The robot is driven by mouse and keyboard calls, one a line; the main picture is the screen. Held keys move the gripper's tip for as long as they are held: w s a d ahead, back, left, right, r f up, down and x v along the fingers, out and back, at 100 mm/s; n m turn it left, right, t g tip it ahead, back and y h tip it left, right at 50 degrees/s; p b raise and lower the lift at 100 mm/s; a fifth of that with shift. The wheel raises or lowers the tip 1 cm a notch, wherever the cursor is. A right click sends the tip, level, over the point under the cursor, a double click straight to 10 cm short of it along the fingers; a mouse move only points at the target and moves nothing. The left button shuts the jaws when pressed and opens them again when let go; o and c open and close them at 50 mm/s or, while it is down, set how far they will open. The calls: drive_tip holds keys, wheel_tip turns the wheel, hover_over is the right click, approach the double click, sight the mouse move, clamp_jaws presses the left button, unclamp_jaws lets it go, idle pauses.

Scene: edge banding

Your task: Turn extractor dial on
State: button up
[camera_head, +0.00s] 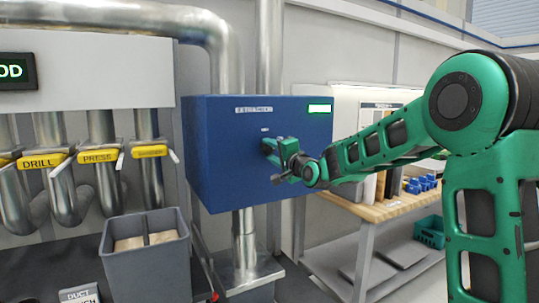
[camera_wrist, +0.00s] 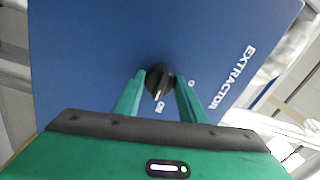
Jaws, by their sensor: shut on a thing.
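The blue extractor box (camera_head: 225,165) hangs in the middle of the head view, with an EXTRACTOR label and a lit green indicator (camera_head: 320,108) at its upper right. In the wrist view the box (camera_wrist: 90,60) fills the background. The black extractor dial (camera_wrist: 159,77) sits between my gripper's two green fingers, its white pointer aimed at the small ON label (camera_wrist: 160,107). My gripper (camera_wrist: 160,90) is shut on the dial. In the head view my gripper (camera_head: 268,148) is against the box front and hides the dial.
Grey duct pipes with yellow-labelled gates, including DRILL and PRESS (camera_head: 98,156), stand at the left. A grey bin (camera_head: 145,265) is below them. A wooden-topped bench (camera_head: 385,207) with a green crate (camera_head: 429,232) stands at the right, behind my arm.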

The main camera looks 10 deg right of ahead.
drive_tip(key=shift+d+f, duration=0.2)
drive_tip(key=shift+d, duration=0.05)
drive_tip(key=o, duration=1)
drive_tip(key=shift+w, duration=0.1)
drive_tip(key=shift+a+r, duration=0.1)
drive_tip(key=v, duration=1)
drive_tip(key=shift+s, duration=0.4)
